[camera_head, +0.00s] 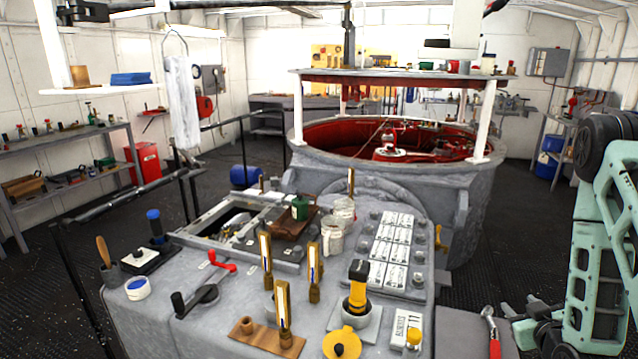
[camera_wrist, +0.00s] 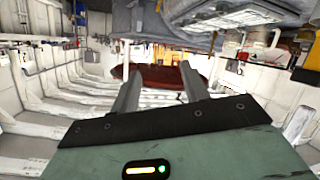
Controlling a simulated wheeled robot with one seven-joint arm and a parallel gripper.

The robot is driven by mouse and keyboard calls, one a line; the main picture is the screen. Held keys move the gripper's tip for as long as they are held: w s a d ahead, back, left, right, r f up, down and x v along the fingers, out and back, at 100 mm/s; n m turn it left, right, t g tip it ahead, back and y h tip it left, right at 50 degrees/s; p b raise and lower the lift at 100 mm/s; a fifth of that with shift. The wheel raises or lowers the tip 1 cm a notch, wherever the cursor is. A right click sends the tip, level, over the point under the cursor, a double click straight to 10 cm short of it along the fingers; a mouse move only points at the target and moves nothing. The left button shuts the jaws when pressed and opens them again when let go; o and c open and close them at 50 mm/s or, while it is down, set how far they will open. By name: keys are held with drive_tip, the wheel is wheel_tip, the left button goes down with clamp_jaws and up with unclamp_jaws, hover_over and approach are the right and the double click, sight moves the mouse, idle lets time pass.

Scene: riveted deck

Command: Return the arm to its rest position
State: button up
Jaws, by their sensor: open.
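My arm hangs folded at the right edge in the head view, in pale green and dark grey. My gripper (camera_head: 518,316) is low at the right, beside the right end of the grey console (camera_head: 385,310). In the wrist view, the two grey fingers of my gripper (camera_wrist: 161,86) stand apart with nothing between them. The wrist picture looks upside down, with the console and its fittings along the top. A dark red shape (camera_wrist: 160,74) shows beyond the fingers.
A large round grey tub (camera_head: 440,190) with red inside stands behind. Shelves (camera_head: 70,180) line the left wall. Dark floor (camera_head: 525,225) is open at right.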

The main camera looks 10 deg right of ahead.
drive_tip(key=w+a+r+n+g+y, duration=0.1)
drive_tip(key=w+a+r+y, duration=0.15)
drive_tip(key=a, duration=0.45)
drive_tip(key=w+a+r+n+g+y, duration=0.1)
drive_tip(key=w+a+g+y, duration=0.1)
drive_tip(key=w+a, duration=0.35)
drive_tip(key=s+a+r+n+g+y, duration=0.1)
drive_tip(key=s+a+r+g, duration=0.1)
drive_tip(key=a, duration=0.5)
drive_tip(key=s+a+r+n+g+y, duration=0.1)
drive_tip(key=a, duration=0.6)
drive_tip(key=s+a+r+n+g, duration=0.2)
drive_tip(key=s+a+r+g, duration=0.25)
drive_tip(key=s+a, duration=0.6)
drive_tip(key=s+a+r+n+g, duration=0.1)
drive_tip(key=s+a+r, duration=0.1)
drive_tip(key=s, duration=0.4)
drive_tip(key=s+a+r+n+g, duration=0.1)
drive_tip(key=s+r+g, duration=0.1)
drive_tip(key=s, duration=0.5)
drive_tip(key=shift+s+a+r, duration=0.25)
drive_tip(key=shift+a+r, duration=0.15)
drive_tip(key=shift+r, duration=0.5)
drive_tip(key=shift+h, duration=0.25)
